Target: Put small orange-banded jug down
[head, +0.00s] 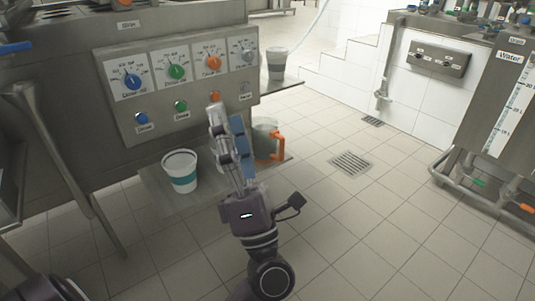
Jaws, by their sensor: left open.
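A small grey see-through jug (263,141) with an orange handle (278,147) stands upright on the tray (215,202) under the dispenser panel. My left gripper (226,114) is open in front of the panel, its fingers pointing up and away. It is just left of the jug in the picture and overlaps the jug's left side. I cannot tell whether they touch. The jug's left part is hidden behind the fingers. Nothing is visible between the fingers. My right gripper is not in view.
A white cup with a teal band (180,171) stands on the tray, left of my gripper. The dispenser panel (160,121) with knobs and buttons is behind. A grey cup (277,67) stands on a side shelf. Tiled floor (345,220) is clear at right.

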